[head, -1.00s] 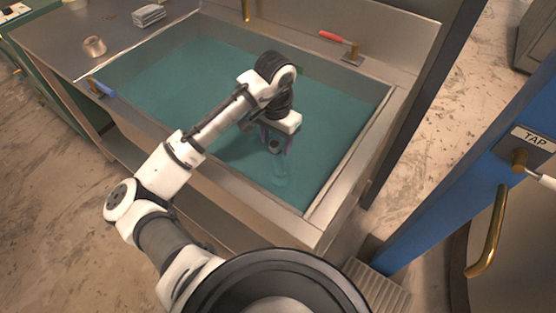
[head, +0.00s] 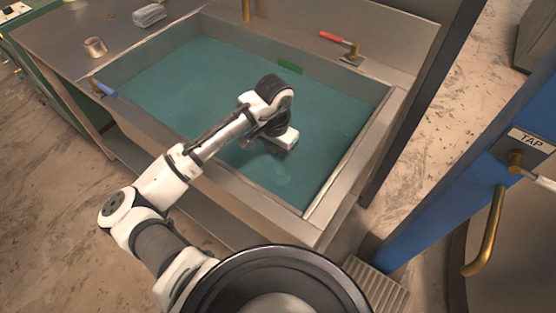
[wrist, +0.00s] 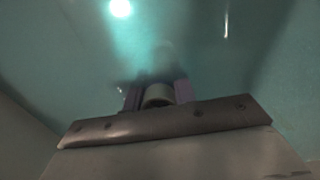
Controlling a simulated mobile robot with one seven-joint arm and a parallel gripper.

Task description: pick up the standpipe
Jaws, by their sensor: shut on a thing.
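My gripper (head: 283,139) is low in the metal sink (head: 355,150), at or just above its teal, water-like surface. In the head view its fingers are hidden beneath the white hand. In the wrist view, two purplish fingers are shut on a grey, round-ended piece that looks like the standpipe (wrist: 158,96). Only its near end shows, between the fingers. The rest is hidden or lost in the dark blur. The standpipe cannot be made out in the head view.
A green block (head: 290,67) lies at the sink's back wall. A red-handled tool (head: 334,38) rests on the back ledge, and a blue-handled one (head: 104,89) on the left rim. A tape roll (head: 96,46) stands on the left counter. A blue post (head: 440,200) stands at right.

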